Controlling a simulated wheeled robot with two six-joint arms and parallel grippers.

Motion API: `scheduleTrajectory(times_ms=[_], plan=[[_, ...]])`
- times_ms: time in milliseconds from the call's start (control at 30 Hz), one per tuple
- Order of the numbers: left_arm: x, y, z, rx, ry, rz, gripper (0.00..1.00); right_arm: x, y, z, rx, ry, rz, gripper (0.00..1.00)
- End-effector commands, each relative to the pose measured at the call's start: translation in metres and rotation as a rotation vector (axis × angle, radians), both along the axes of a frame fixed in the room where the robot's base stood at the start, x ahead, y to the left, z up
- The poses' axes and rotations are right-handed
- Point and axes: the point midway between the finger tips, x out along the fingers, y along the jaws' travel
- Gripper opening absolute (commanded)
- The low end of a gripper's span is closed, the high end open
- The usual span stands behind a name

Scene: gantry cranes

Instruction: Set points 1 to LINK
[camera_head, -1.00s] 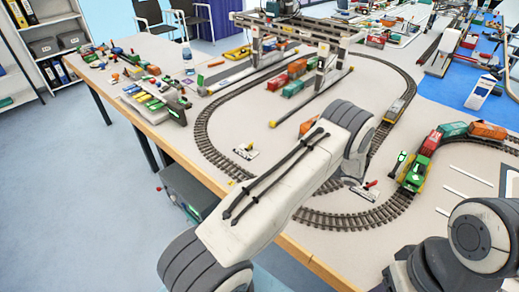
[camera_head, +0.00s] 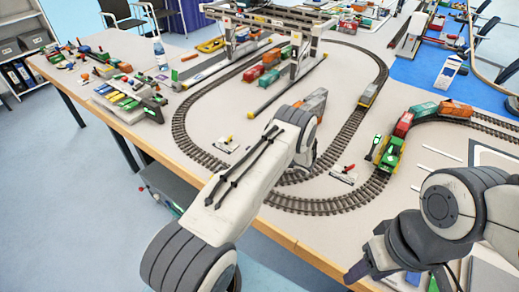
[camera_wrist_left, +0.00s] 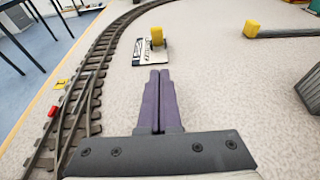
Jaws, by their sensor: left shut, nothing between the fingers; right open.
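A points lever plate (camera_head: 226,145) lies inside the track loop, beside its left curve. In the left wrist view it is a white and black plate (camera_wrist_left: 138,52) with an upright yellow handle (camera_wrist_left: 157,37); its lettering is too small to read. My left gripper (camera_wrist_left: 160,78) is shut and empty, its purple fingers pointing at the plate, apart from it in the picture. In the head view my left arm hides most of this gripper. A second lever plate (camera_head: 343,174) with a red handle lies by the front track. My right gripper (camera_head: 405,274) is open at the table's front edge.
A green locomotive (camera_head: 390,153) with wagons stands on the right track. A track junction (camera_wrist_left: 70,115) runs left of the gripper.

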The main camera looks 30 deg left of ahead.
Motion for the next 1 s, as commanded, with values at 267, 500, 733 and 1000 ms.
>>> scheduleTrajectory(times_ms=[267, 500, 733, 1000], plan=[[0.004, 0.052, 0.0, 0.0, -0.002, 0.002, 0.0, 0.0, 0.0, 0.019, 0.0, 0.0, 0.0, 0.5], [0.005, 0.07, 0.008, 0.0, 0.0, 0.0, 0.0, 0.0, 0.0, 0.026, 0.0, 0.0, 0.0, 0.5], [0.006, 0.072, 0.007, -0.001, 0.001, -0.001, 0.0, 0.0, 0.0, 0.026, 0.0, 0.0, 0.0, 0.5], [0.009, 0.068, 0.008, -0.009, 0.0, -0.007, 0.0, 0.0, 0.0, 0.025, 0.0, 0.0, 0.0, 0.5]])
